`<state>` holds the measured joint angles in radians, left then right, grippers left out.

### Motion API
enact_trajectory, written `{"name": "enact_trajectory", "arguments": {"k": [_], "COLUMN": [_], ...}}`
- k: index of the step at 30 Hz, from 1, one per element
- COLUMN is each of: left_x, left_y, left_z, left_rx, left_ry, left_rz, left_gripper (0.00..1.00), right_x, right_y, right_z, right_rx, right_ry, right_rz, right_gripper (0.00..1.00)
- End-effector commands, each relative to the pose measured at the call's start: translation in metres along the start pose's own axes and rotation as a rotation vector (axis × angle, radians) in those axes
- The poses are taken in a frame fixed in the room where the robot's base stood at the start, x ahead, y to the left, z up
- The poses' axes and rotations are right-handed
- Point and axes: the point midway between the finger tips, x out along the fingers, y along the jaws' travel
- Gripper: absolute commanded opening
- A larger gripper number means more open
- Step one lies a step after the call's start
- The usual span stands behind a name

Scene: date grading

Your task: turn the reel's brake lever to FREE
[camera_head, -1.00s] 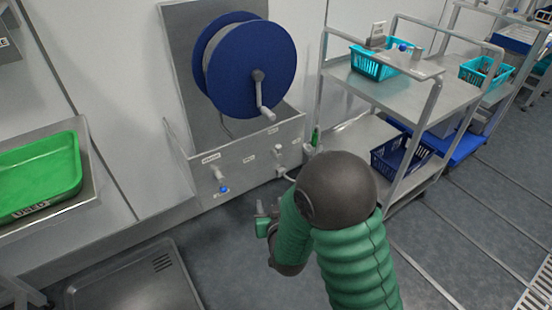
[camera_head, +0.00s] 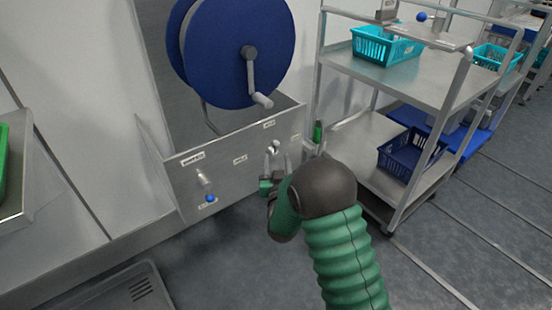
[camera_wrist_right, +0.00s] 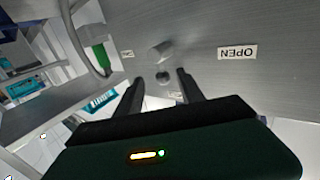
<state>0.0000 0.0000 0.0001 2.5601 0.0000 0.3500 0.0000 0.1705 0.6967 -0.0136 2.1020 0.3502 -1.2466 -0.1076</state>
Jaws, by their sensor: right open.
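The blue reel (camera_head: 238,50) with its grey crank hangs above a steel panel (camera_head: 225,165). The panel has a left lever with a blue tip (camera_head: 210,198) and a right grey lever (camera_head: 275,147). The head view labels are too small to read, so I cannot tell which is the brake lever. My right gripper (camera_head: 275,165) is open in front of the right lever. Contact cannot be told. My left gripper is out of view.
A steel cart (camera_head: 430,85) with a teal basket (camera_head: 385,47) and a dark blue basket (camera_head: 410,155) stands close on the right. A green bottle-like object (camera_head: 317,132) is beside the panel. Grey floor is open at the lower right.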

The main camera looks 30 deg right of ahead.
Motion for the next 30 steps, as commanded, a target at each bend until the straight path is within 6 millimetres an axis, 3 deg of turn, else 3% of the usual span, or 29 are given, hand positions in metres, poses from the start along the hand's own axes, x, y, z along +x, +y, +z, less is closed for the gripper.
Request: {"name": "enact_trajectory", "arguments": {"k": [6,16,27,30], "left_x": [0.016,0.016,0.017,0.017], "left_y": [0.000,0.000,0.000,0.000], "left_z": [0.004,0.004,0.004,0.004], "left_rx": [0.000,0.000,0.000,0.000], "left_ry": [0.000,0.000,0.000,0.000], "left_rz": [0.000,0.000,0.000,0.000], "left_gripper": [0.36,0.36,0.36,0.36], "right_x": [0.037,0.044,0.044,0.044], "right_y": [0.000,-0.001,-0.001,-0.001], "right_z": [0.002,0.000,0.000,0.000], "right_rx": [0.001,0.000,0.001,0.001], "right_ry": [0.001,-0.002,-0.002,-0.002], "right_rz": [0.000,-0.001,-0.002,-0.002], "right_gripper": [0.45,0.45,0.00,0.00]}}
